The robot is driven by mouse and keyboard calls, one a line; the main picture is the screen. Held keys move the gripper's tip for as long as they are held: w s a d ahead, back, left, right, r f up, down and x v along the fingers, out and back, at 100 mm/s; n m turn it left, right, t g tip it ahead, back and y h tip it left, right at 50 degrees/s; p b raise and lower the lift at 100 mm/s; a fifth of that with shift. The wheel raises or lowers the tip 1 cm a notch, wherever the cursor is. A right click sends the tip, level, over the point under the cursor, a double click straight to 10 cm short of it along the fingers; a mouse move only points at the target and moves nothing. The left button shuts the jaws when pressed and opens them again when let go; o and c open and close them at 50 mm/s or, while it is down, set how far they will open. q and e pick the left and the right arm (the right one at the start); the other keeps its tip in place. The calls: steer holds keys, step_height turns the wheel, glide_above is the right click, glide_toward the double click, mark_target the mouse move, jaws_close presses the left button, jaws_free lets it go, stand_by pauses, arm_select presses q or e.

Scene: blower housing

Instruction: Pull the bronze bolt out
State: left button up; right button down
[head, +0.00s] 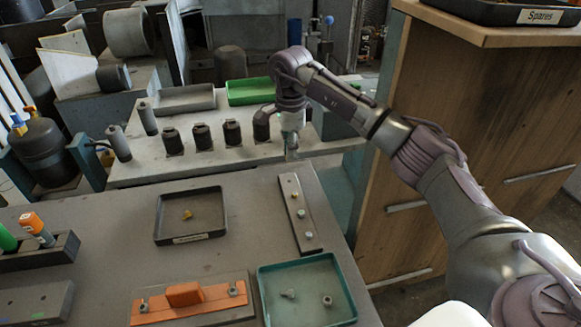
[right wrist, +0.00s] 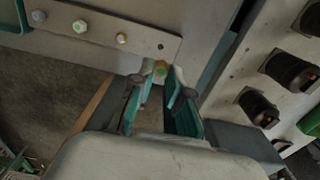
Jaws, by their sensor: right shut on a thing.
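A grey bar (head: 300,212) lies on the near table with a row of bolts in it; it also shows in the right wrist view (right wrist: 140,48). My right gripper (right wrist: 161,76) is shut on the bronze bolt (right wrist: 161,68), whose golden-brown head shows between the fingertips. The bolt appears clear of the bar, beside a dark empty hole (right wrist: 160,46). A yellowish bolt (right wrist: 121,38), a greenish one (right wrist: 80,26) and a grey one (right wrist: 38,16) sit in the bar. In the head view my right gripper (head: 291,150) is above the bar's far end. My left gripper is not in view.
A black tray (head: 161,218) holds a small yellow piece. A teal tray (head: 262,300) holds two small metal parts. An orange part on a plate (head: 205,303) lies at the front. Several black cylinders (head: 202,138) stand on the far bench. A wooden cabinet (head: 440,120) stands right.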

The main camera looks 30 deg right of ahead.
steer(key=shift+r, duration=1.35)
